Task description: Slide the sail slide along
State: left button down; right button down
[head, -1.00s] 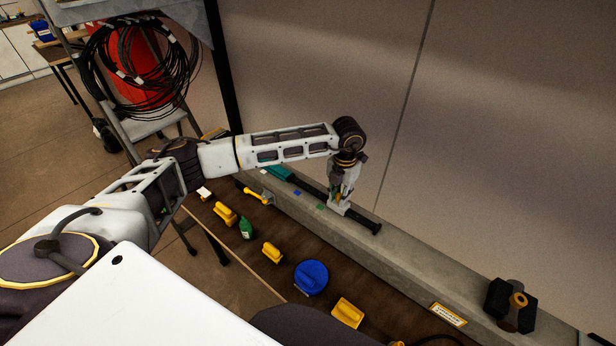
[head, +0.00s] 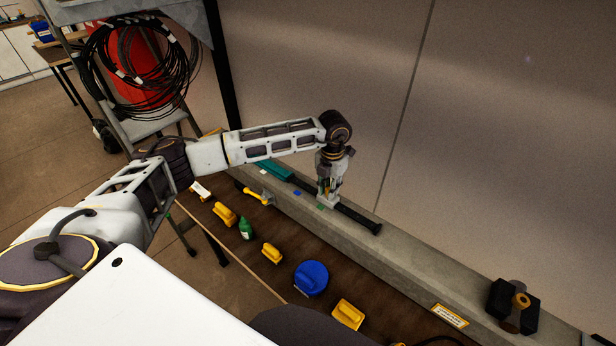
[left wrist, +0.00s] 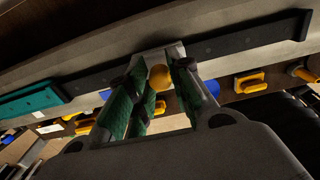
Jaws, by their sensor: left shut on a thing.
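A dark rail (head: 358,217) runs along the grey ledge; it also crosses the left wrist view (left wrist: 240,42). The pale sail slide (head: 333,203) sits on the rail, partly hidden by my left gripper (head: 328,192). In the left wrist view my left gripper (left wrist: 158,70) is shut on the slide, with an orange ball (left wrist: 160,78) between its green-padded fingers. A teal block (head: 273,170) is at the rail's far left end. A green mark (head: 320,207) on the ledge is beside the slide, and a blue mark (head: 297,193) lies farther left. My right gripper is not in view.
A brown bench (head: 285,290) in front holds several yellow pieces (head: 348,314), a blue round container (head: 311,278) and a green bottle (head: 246,228). A black clamp-like thing (head: 513,305) stands on the ledge at right. A wall (head: 480,150) rises behind.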

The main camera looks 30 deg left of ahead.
pick_arm(q)
jog(key=shift+w+a+r+b, duration=0.1)
jog(key=shift+w+a+b, duration=0.1)
jog(key=shift+a, duration=0.7)
jog(key=shift+w+a+b, duration=0.15)
jog(key=shift+w+a, duration=0.1)
jog(key=shift+a, duration=0.6)
jog(key=shift+w+a+r+b, duration=0.1)
jog(key=shift+w+a+b, duration=0.1)
jog(key=shift+a, duration=0.7)
jog(key=shift+w+a, duration=0.15)
jog(key=shift+a, duration=0.65)
jog(key=shift+w+a, duration=0.15)
jog(key=shift+a, duration=0.6)
jog(key=shift+a+b, duration=0.2)
jog(key=shift+b, duration=0.1)
